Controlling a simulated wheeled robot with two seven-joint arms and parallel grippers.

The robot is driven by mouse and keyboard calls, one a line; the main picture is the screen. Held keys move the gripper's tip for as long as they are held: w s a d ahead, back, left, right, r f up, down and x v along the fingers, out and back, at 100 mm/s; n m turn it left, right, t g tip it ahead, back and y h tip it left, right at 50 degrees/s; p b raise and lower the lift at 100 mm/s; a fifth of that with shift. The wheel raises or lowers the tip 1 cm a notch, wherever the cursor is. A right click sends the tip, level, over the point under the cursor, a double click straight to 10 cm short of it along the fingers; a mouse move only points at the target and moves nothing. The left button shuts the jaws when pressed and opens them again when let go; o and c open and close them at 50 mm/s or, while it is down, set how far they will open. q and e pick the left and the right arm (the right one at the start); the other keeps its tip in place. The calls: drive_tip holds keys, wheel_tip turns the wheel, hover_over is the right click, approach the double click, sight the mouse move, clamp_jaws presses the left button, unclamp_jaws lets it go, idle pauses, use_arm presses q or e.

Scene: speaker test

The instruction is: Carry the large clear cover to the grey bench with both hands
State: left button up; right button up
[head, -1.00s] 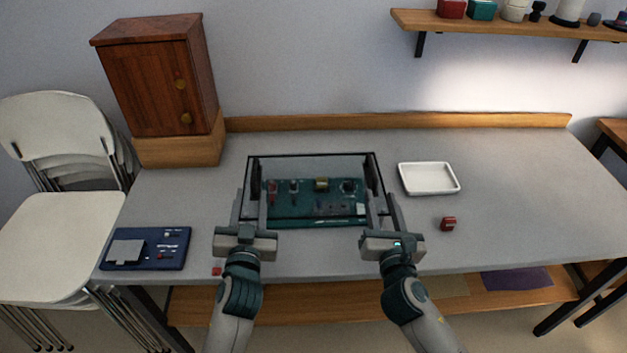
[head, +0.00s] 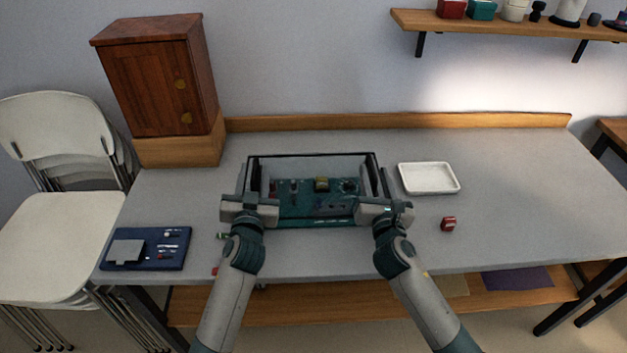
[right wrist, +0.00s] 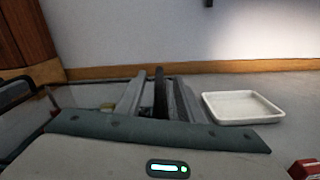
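The large clear cover (head: 312,154) is a see-through box with black edges. It stands on the grey bench (head: 510,190), over a green circuit board (head: 315,208). My left gripper (head: 254,182) is at the cover's left side, its fingers pointing away from me. My right gripper (head: 377,182) is at the right side. In the right wrist view, its two fingers stand apart on either side of a black upright part of the cover (right wrist: 160,95). Both grippers look open; the left fingertips are small and partly hidden by the wrist.
A white tray (head: 429,191) and a small red block (head: 448,224) lie to the right. A blue panel (head: 147,249) lies at the front left. A wooden cabinet (head: 157,88) stands at the back left. The bench's right part is mostly clear.

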use_arm(q)
clamp_jaws()
use_arm(e)
clamp_jaws()
use_arm(q)
drive_tip(key=shift+r, duration=0.15)
use_arm(e)
drive_tip(key=shift+r, duration=0.15)
